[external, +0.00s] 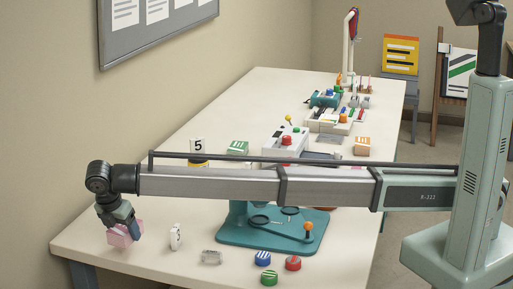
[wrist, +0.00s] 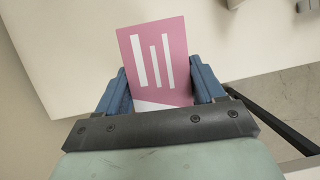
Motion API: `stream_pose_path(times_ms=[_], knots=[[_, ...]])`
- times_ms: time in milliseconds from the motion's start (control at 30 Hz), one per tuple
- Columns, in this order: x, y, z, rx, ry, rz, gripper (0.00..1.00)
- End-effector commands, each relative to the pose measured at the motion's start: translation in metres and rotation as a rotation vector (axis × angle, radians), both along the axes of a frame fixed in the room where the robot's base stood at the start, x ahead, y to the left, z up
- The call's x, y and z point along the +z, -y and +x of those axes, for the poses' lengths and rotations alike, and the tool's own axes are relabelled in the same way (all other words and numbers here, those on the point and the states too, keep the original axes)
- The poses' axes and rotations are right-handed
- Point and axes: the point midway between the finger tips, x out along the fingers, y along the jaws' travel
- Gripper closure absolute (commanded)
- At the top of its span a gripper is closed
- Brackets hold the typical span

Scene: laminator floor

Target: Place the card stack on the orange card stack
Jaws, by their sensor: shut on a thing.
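My gripper (external: 128,226) is at the near left end of the long table, with the arm stretched across from the right. It is shut on a pink card stack (external: 119,237). In the wrist view the pink card stack (wrist: 156,62) shows white bars on its top and sits between the two blue fingers. In the external view it is over the table's left edge area; I cannot tell whether it touches the table. The orange card stack (external: 362,146) lies on the table farther back, right of the middle, with white marks on it.
A green card stack (external: 237,148) and a number 5 block (external: 198,147) stand beyond my arm. A teal-based machine (external: 262,236) sits under the arm. A white tag (external: 175,237), a clear block (external: 212,257) and coloured round pieces (external: 263,258) lie near the front edge.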

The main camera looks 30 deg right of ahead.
Motion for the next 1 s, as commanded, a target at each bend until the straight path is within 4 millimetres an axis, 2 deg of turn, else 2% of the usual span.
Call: stream_pose_path(times_ms=[333, 600, 867, 1000], knots=[[0.094, -0.001, 0.001, 0.0, 0.002, 0.003, 0.68], [0.149, -0.001, 0.001, -0.001, 0.002, 0.002, 0.68], [0.147, 0.038, 0.045, -0.001, 0.001, 0.001, 0.68], [0.148, 0.069, 0.077, 0.001, 0.001, 0.001, 0.68]])
